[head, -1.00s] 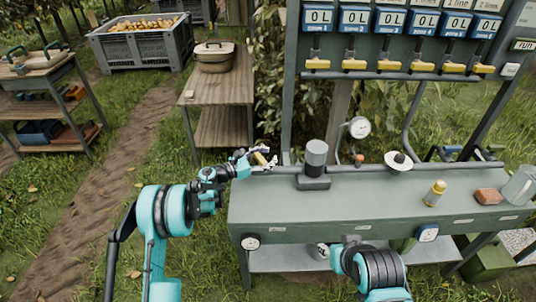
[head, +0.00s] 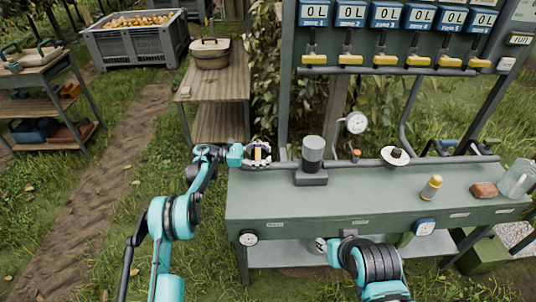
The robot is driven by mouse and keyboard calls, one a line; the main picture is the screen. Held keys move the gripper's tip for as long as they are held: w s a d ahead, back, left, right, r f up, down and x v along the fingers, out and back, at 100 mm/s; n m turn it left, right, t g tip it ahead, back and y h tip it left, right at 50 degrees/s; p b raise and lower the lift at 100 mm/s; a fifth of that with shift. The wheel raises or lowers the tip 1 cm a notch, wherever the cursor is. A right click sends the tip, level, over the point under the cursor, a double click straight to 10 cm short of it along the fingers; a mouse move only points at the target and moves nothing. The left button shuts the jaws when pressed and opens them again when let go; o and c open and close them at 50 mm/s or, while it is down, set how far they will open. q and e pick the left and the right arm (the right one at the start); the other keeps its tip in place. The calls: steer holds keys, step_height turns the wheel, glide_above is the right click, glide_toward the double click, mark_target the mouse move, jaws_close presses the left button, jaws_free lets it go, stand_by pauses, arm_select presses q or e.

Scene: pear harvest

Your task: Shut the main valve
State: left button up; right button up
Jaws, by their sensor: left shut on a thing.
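The main valve's yellow handle (head: 258,154) shows at the left end of the grey pipe (head: 350,163) that runs along the back of the green bench. My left gripper (head: 259,148) is shut on this handle, and its fingers hide much of the handle and the valve body. The visible yellow part stands about upright in the picture. My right gripper (head: 321,244) is low in front of the bench's front edge, mostly hidden behind its own arm; I cannot tell whether it is open or shut.
The green bench (head: 290,200) holds a grey cylinder (head: 313,152), a yellow bottle (head: 431,188), a brick-red block (head: 484,190) and a clear jug (head: 516,178). A gauge (head: 356,123) stands behind. Above hang several yellow-handled zone valves (head: 387,60). A wooden table (head: 218,88) is at left.

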arm_select(q)
steer(key=o, duration=1.3)
steer(key=shift+o, duration=0.2)
steer(key=a, duration=1.2)
steer(key=shift+w, duration=0.1)
